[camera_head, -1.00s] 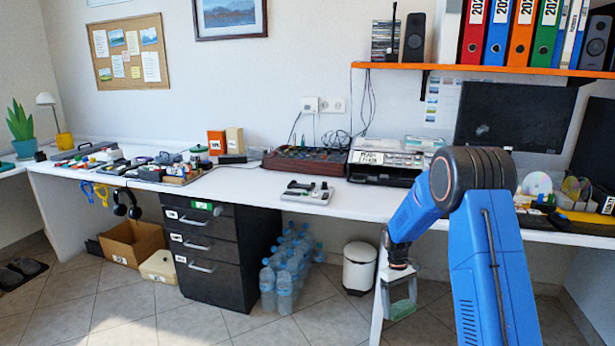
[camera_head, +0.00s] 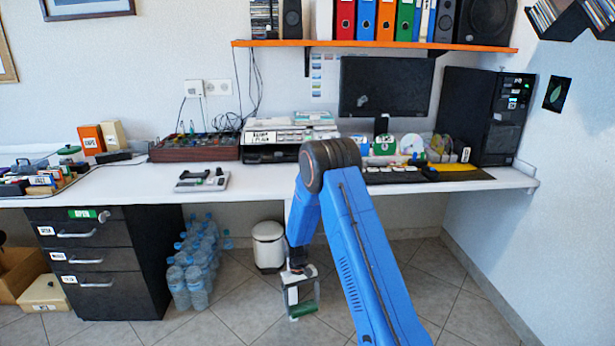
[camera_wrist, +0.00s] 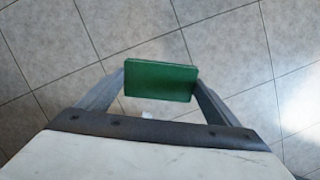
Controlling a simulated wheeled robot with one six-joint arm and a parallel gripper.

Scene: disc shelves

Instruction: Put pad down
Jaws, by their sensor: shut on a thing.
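The pad (camera_wrist: 160,82) is a flat green block, held between the two fingertips in the wrist view. My gripper (camera_head: 303,308) is shut on it, one finger at each short end. In the head view the gripper hangs low in front of the desk (camera_head: 262,207), below the desktop's height. The pad shows there as a small green strip (camera_head: 304,309) at the fingertips. Only the tiled floor (camera_wrist: 220,45) shows beneath the pad in the wrist view, and the pad is apart from any surface I can make out.
A white bin (camera_head: 268,247) and several water bottles (camera_head: 197,265) stand under the desk, left of my arm. A dark drawer unit (camera_head: 95,262) is further left. On the desktop are a keyboard (camera_head: 400,177), a device (camera_head: 203,181) and a printer-like machine (camera_head: 285,143).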

